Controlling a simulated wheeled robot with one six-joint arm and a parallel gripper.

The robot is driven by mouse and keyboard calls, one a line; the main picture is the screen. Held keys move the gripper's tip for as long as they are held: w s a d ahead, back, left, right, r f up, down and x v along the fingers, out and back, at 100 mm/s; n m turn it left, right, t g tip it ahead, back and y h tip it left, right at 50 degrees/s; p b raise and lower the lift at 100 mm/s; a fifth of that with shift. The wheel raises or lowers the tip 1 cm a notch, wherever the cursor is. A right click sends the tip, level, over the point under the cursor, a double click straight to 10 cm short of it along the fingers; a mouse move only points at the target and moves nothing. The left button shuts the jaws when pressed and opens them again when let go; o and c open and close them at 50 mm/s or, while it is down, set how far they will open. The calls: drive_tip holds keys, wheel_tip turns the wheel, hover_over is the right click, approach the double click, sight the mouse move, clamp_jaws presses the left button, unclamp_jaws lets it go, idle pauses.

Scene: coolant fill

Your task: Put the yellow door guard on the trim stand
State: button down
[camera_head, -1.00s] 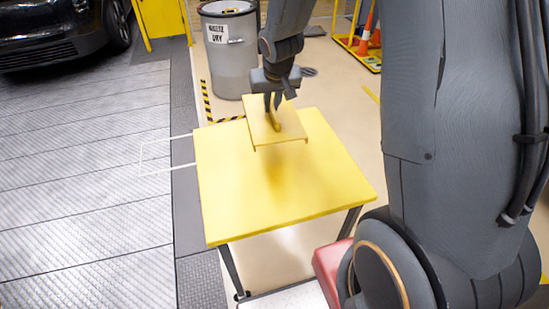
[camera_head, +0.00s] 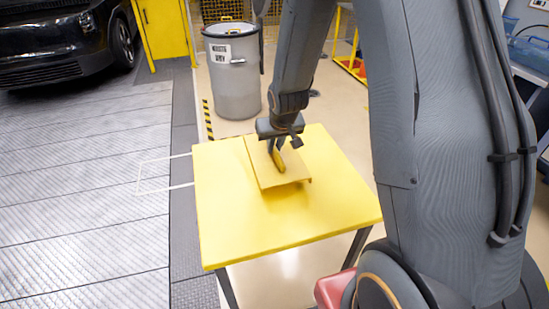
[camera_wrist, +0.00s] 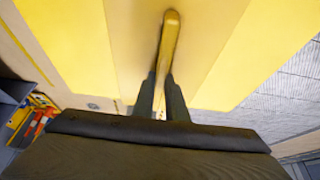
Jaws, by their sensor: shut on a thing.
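The yellow door guard (camera_head: 266,178) is a flat panel with a raised grip bar. It also shows in the wrist view (camera_wrist: 135,35), with its bar between my fingers. My gripper (camera_head: 276,150) is shut on that bar, and its fingers show in the wrist view (camera_wrist: 161,82). The trim stand (camera_head: 235,235) is a yellow-topped table with dark legs. The guard is over the back middle of its top, roughly level, with a shadow close beside its near edge. I cannot tell whether the guard touches the top. The stand also shows in the wrist view (camera_wrist: 65,45).
A grey waste drum (camera_head: 236,80) stands behind the stand. A dark car (camera_head: 60,45) is at the far left, and a yellow cabinet (camera_head: 163,30) is beside it. A workbench (camera_head: 530,75) is at the right. The stand's front half and the left floor are clear.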

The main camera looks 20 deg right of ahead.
drive_tip(key=shift+f, duration=1.8)
drive_tip(key=c, duration=1.8)
unclamp_jaws()
drive_tip(key=shift+f, duration=0.15)
drive_tip(key=shift+o, duration=0.2)
drive_tip(key=shift+s+r, duration=0.15)
drive_tip(key=shift+r, duration=0.4)
drive_tip(key=p+v, duration=0.3)
drive_tip(key=v, duration=0.8)
drive_tip(key=shift+s, duration=0.1)
drive_tip(key=s+r+g, duration=0.1)
drive_tip(key=s+r, duration=0.2)
drive_tip(key=s, duration=0.5)
drive_tip(key=s+r+g, duration=0.2)
drive_tip(key=s+r, duration=0.1)
drive_tip(key=s, duration=0.6)
drive_tip(key=shift+a, duration=0.25)
